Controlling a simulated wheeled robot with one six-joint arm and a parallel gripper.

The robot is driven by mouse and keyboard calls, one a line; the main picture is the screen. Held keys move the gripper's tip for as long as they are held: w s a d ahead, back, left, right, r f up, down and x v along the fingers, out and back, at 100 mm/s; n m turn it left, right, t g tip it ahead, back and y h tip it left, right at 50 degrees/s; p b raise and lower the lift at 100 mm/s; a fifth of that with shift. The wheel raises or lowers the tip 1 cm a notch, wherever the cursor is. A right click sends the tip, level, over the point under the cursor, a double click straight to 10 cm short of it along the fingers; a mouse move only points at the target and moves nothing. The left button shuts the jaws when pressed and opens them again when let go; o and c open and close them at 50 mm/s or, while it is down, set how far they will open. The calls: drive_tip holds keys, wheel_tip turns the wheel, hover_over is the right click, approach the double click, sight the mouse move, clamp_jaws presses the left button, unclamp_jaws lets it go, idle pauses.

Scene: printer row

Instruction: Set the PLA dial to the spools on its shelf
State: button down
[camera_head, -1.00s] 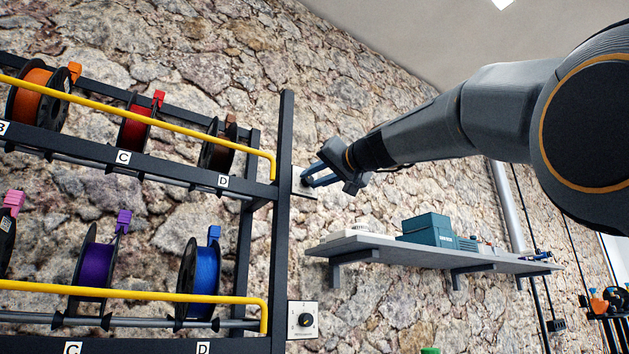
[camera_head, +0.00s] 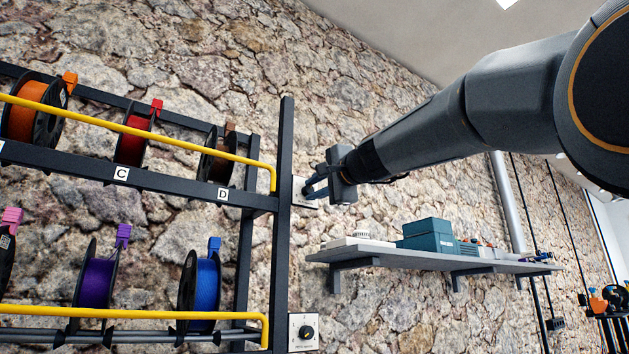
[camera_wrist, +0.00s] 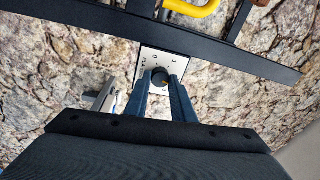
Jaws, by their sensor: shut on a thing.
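In the head view my gripper (camera_head: 309,189) reaches the plate from the right. The knob's pointer is hard to make out. On the upper shelf (camera_head: 170,183) are an orange spool (camera_head: 25,110), a red spool (camera_head: 131,145) and a brown spool (camera_head: 217,160).
The lower shelf holds a purple spool (camera_head: 93,282) and a blue spool (camera_head: 204,284). Yellow rails (camera_head: 150,132) run along the rack. A grey wall shelf (camera_head: 430,259) with a teal box (camera_head: 428,233) is below my arm.

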drive_tip(key=m+p, duration=0.5)
drive_tip(key=m, duration=0.1)
drive_tip(key=shift+r, duration=0.2)
drive_tip(key=m+h+p, duration=0.1)
drive_tip(key=m+p, duration=0.3)
drive_tip(key=shift+a+f+m+g, duration=0.1)
drive_tip(key=shift+m+g, duration=0.2)
drive_tip(key=c, duration=1.5)
unclamp_jaws()
drive_tip(key=shift+s, duration=0.1)
drive_tip(key=shift+b+v, duration=1.05)
drive_tip(key=shift+v, duration=2.8)
drive_tip(key=shift+f, duration=0.2)
